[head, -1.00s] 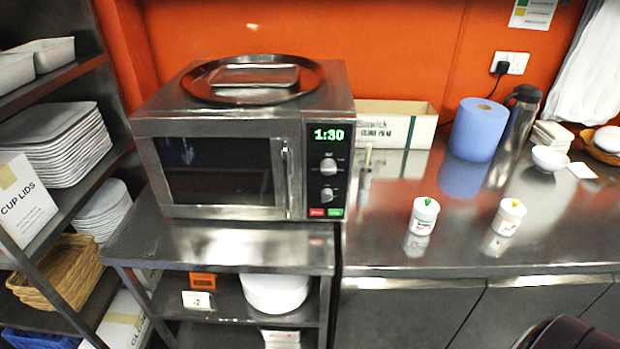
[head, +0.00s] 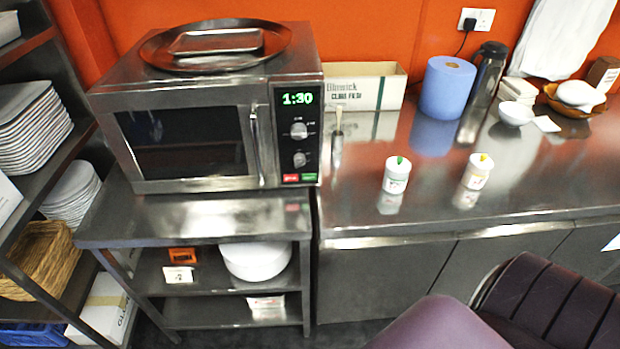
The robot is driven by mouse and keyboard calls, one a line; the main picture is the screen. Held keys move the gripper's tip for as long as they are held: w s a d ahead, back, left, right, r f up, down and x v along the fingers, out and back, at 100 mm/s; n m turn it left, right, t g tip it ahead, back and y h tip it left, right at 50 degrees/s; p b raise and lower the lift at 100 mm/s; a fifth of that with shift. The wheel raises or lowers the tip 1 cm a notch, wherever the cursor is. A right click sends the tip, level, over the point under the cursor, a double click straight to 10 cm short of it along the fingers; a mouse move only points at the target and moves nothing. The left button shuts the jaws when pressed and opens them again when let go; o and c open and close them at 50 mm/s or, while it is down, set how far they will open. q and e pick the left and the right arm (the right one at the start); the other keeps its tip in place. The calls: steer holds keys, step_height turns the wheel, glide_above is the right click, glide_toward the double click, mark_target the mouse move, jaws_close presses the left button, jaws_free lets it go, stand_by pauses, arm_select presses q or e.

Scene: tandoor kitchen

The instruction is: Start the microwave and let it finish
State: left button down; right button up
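The steel microwave (head: 190,142) stands on a metal stand at the left of the head view. Its door is shut and the window is dark. Its green display (head: 297,98) reads 1:30. Below it are two round knobs (head: 299,130), a red button (head: 291,178) and a green button (head: 308,177). A round dark tray with a smaller rectangular tray (head: 215,41) lies on top of the microwave. Neither of my grippers shows in the head view.
A steel counter (head: 360,215) adjoins on the right, with two small white tubs (head: 396,175), a blue paper roll (head: 448,88), a flask (head: 488,72) and a cardboard box (head: 365,87). A shelf rack (head: 50,165) stands left. A dark purple padded thing (head: 540,305) fills the lower right.

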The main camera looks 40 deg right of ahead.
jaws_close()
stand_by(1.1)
